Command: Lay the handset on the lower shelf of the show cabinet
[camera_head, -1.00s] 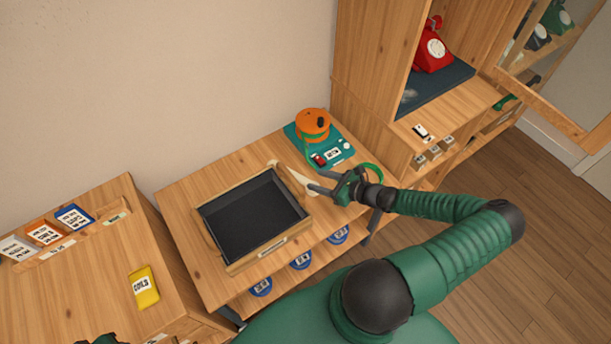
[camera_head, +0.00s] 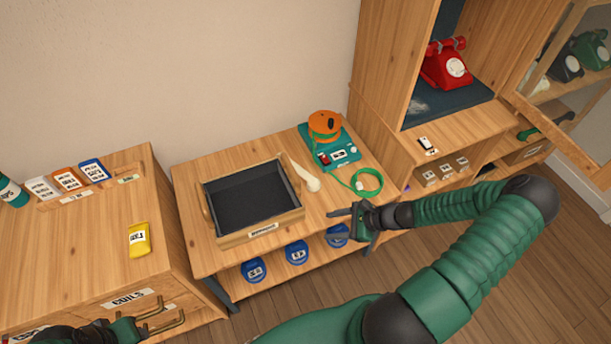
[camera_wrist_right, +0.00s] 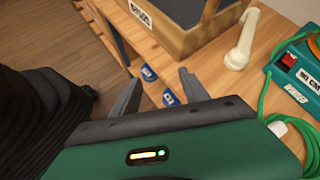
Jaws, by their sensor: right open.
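A cream handset (camera_head: 301,175) lies on the bench between the black-lined tray and the orange-topped device. It also shows in the right wrist view (camera_wrist_right: 241,40). My right gripper (camera_head: 335,226) is open and empty, in front of the bench's front edge and apart from the handset. Its two fingers show in the right wrist view (camera_wrist_right: 158,92) with nothing between them. My left gripper (camera_head: 118,332) shows only partly at the bottom left, by the drawer handles; its jaws are unclear. A cabinet with a glazed door (camera_head: 562,130) stands at the far right, with dark and green phones behind the glass.
The wooden tray (camera_head: 262,229) stands on the bench. A teal device (camera_head: 335,158) with an orange top and green cord (camera_head: 368,182) is behind the gripper. A red phone (camera_head: 446,66) sits in the tall unit. A green piece (camera_head: 528,134) lies near the glazed door.

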